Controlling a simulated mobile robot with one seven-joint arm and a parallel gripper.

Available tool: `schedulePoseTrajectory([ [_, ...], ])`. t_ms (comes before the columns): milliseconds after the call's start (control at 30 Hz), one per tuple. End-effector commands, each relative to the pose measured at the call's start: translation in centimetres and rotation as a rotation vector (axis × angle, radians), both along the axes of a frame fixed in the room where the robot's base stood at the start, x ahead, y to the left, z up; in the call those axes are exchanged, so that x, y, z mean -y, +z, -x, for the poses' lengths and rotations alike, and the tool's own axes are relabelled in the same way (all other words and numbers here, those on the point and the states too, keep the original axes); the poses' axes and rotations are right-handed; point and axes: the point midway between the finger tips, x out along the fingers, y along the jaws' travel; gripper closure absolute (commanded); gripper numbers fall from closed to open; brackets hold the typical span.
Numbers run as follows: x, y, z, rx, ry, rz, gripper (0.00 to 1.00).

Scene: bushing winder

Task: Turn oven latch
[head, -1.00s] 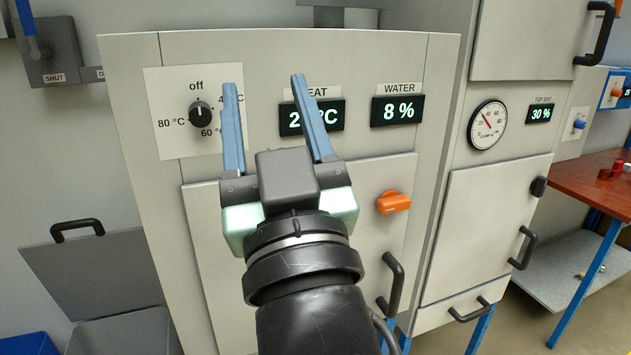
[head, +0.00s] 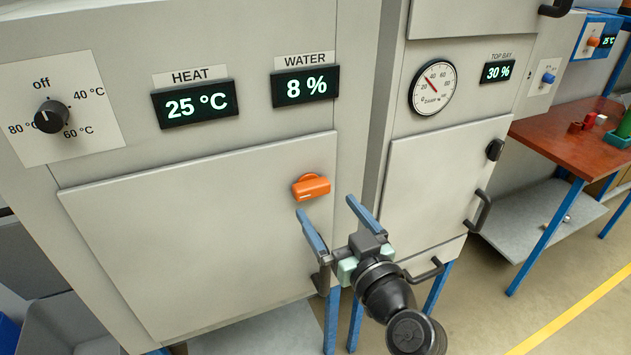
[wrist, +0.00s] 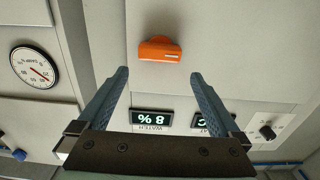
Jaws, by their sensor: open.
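The oven latch is an orange knob (head: 311,187) at the upper right corner of the oven door (head: 200,230); its handle lies roughly level. It also shows in the wrist view (wrist: 160,50), ahead of the fingers and between their lines. My gripper (head: 331,212) is open and empty, just below and right of the latch in the head view. Its two blue fingers point up toward the panel and appear apart from the latch. The door looks shut. Its lower right edge is partly hidden behind my gripper.
Above the door are a black dial (head: 52,116), the HEAT display (head: 195,103) reading 25 °C and the WATER display (head: 305,86) reading 8 %. A second cabinet (head: 440,190) with a gauge stands at right. A red-brown table (head: 560,145) stands beyond it.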

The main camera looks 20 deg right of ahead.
Motion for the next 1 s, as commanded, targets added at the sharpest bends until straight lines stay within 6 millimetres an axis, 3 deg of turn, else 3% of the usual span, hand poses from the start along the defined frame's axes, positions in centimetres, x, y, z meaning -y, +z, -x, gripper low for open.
schedulePoseTrajectory([
  [200, -0.1, 0.3, -3.9, 0.001, 0.001, -0.001, 0.0],
  [400, -0.2, 0.1, -6.1, 0.0, 0.001, -0.002, 0.0],
  [867, -0.3, 0.0, -7.0, 0.001, 0.0, 0.0, 0.0],
  [1000, -0.3, 0.0, -6.9, 0.001, 0.0, 0.0, 0.25],
])
